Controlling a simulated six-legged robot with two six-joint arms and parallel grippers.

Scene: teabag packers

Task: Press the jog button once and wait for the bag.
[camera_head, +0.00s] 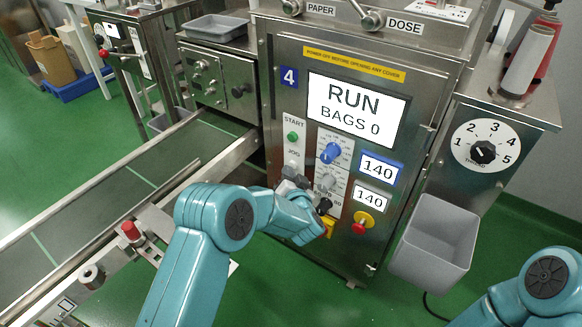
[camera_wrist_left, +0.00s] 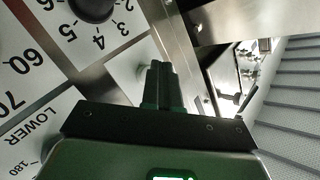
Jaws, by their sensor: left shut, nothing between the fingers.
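The packing machine's screen (camera_head: 354,109) reads "RUN" and "BAGS 0" in the head view. The JOG label (camera_head: 294,154) is on the pale strip below the green START button (camera_head: 293,136). My left gripper (camera_head: 290,178) is shut and empty, with its tips just below that label. The jog button is hidden behind it in the head view. In the left wrist view the shut fingers (camera_wrist_left: 160,80) point at the panel. A pale, blurred round shape (camera_wrist_left: 141,71) shows beside the tips; I cannot tell whether they touch it. My right gripper is out of view.
A blue knob (camera_head: 330,152) and a red stop button (camera_head: 362,222) on a yellow base are near my left gripper. A grey bin (camera_head: 435,240) hangs at the right. A conveyor belt (camera_head: 120,183) runs at the left; I see no bag on its visible part.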

